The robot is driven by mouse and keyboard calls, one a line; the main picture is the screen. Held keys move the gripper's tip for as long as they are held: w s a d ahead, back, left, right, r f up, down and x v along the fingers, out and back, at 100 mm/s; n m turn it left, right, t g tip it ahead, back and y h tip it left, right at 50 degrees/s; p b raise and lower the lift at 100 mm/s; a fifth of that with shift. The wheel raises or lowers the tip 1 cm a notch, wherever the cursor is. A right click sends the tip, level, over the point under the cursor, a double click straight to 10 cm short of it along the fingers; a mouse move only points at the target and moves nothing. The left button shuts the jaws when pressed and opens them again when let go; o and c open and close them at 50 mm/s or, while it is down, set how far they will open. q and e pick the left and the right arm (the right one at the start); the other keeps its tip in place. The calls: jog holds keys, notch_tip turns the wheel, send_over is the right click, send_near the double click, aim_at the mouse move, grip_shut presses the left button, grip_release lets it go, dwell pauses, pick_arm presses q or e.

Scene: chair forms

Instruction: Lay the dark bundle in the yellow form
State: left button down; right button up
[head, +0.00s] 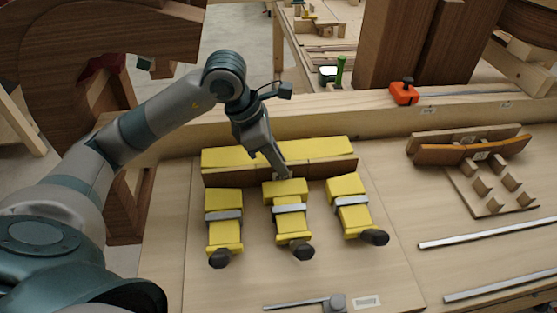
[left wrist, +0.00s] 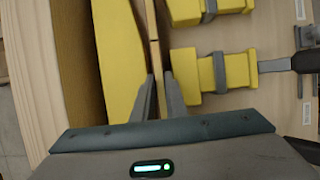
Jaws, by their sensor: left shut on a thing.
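The yellow form shows in the head view as a long curved back block (head: 322,148) and three yellow clamps (head: 224,232) in front of it, each with a grey band and a dark knob. The dark bundle (head: 228,178) is a long brown strip standing on edge between the back block and the clamps. My left gripper (head: 284,172) comes down from above and is shut on the bundle near its middle. In the left wrist view the strip's thin edge (left wrist: 152,45) runs between the two fingers, beside the yellow block. I cannot tell whether the bundle touches the board.
An orange clamp (head: 404,93) lies on the wooden beam behind. A curved brown piece on a pegged jig (head: 490,185) stands at the right. Metal bars (head: 480,234) lie at the right, and a grey lever (head: 300,304) lies in front. The board between is clear.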

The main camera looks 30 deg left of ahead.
jog(key=shift+f, duration=0.15)
pick_arm(q)
jog(key=c, duration=1.7)
grip_release()
jog(key=shift+f, duration=0.1)
pick_arm(e)
jog(key=shift+a, duration=0.1)
